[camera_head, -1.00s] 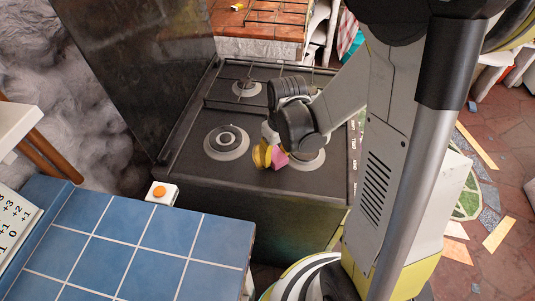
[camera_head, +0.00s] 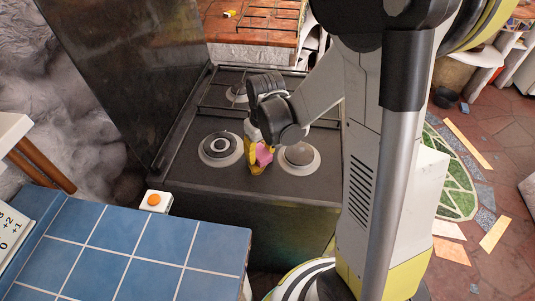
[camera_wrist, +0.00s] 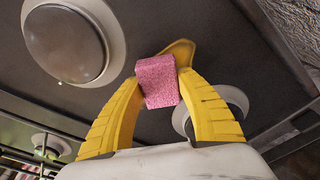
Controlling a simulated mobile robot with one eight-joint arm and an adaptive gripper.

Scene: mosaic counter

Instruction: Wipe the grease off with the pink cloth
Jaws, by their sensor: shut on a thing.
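The pink cloth (camera_head: 264,154) looks like a small speckled block in the wrist view (camera_wrist: 158,80). My gripper (camera_head: 260,157) is shut on it with its yellow ribbed fingers, which also show in the wrist view (camera_wrist: 162,84). It is low over the dark stove top (camera_head: 188,180), between the two front burners. I cannot tell whether the cloth touches the surface. A mustard-yellow patch (camera_wrist: 180,51) shows just beyond the cloth in the wrist view; it may be grease, but a fingertip partly overlaps it.
A left front burner (camera_head: 221,149) and a right front burner (camera_head: 299,159) flank my gripper. A raised grate (camera_head: 215,112) spans the stove's back. A dark upright panel (camera_head: 125,75) stands at left. A blue tiled counter (camera_head: 130,250) with an orange button box (camera_head: 155,201) is nearer.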

